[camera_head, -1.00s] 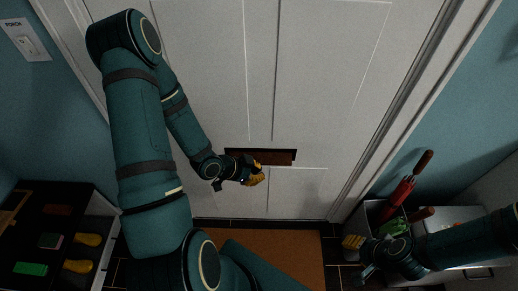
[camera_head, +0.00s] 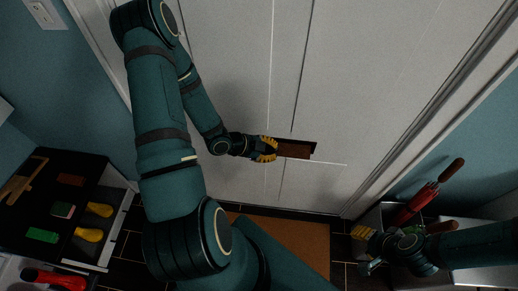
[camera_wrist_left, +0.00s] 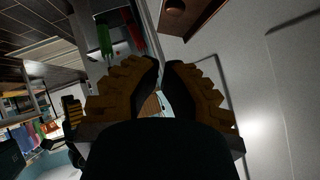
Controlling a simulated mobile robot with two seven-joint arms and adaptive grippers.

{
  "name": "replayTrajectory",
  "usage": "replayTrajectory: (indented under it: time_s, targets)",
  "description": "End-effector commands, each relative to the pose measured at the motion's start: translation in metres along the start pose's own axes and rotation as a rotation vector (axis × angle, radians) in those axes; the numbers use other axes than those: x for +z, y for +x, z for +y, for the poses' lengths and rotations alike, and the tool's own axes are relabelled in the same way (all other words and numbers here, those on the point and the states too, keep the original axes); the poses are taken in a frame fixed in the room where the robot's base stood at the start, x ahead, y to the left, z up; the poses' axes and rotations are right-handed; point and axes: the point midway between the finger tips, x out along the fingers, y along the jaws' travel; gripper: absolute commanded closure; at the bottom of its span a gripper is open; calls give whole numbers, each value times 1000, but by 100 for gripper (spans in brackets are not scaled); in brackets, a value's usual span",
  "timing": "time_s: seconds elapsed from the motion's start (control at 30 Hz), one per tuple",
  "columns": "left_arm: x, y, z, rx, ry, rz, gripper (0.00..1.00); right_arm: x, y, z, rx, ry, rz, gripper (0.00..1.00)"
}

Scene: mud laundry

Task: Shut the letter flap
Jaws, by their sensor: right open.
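The letter flap (camera_head: 296,150) is a brown strip in the white door, with a dark gap along its upper and right edges. It also shows at the top of the left wrist view (camera_wrist_left: 183,14), with a dark border. My left gripper (camera_head: 267,149) is at the flap's left end, close to the door face and partly covering that end. Whether it touches the flap is unclear. In the left wrist view its yellow-backed fingers (camera_wrist_left: 163,68) lie close together at the tips, with nothing clearly held. My right gripper (camera_head: 366,250) is open and empty, low at the right.
A dark shelf unit (camera_head: 70,205) with brushes and small blocks stands at the left. A bin (camera_head: 372,215) with a red umbrella (camera_head: 415,205) stands at the right, near my right gripper. A brown doormat (camera_head: 300,238) lies below the door.

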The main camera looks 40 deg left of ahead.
Motion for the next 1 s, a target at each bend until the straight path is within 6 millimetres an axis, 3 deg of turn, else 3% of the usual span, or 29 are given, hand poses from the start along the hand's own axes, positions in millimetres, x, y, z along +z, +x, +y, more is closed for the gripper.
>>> replayTrajectory:
  time_s: [0.1,0.3,1.0]
  targets:
    - [6,21,1,0,-2,0,100,2,4,1,-1,-1,-4,53]
    - [23,37,1,0,0,0,100,3,7,2,-1,-2,-7,53]
    - [30,43,1,0,0,0,100,5,11,4,-1,-3,-10,53]
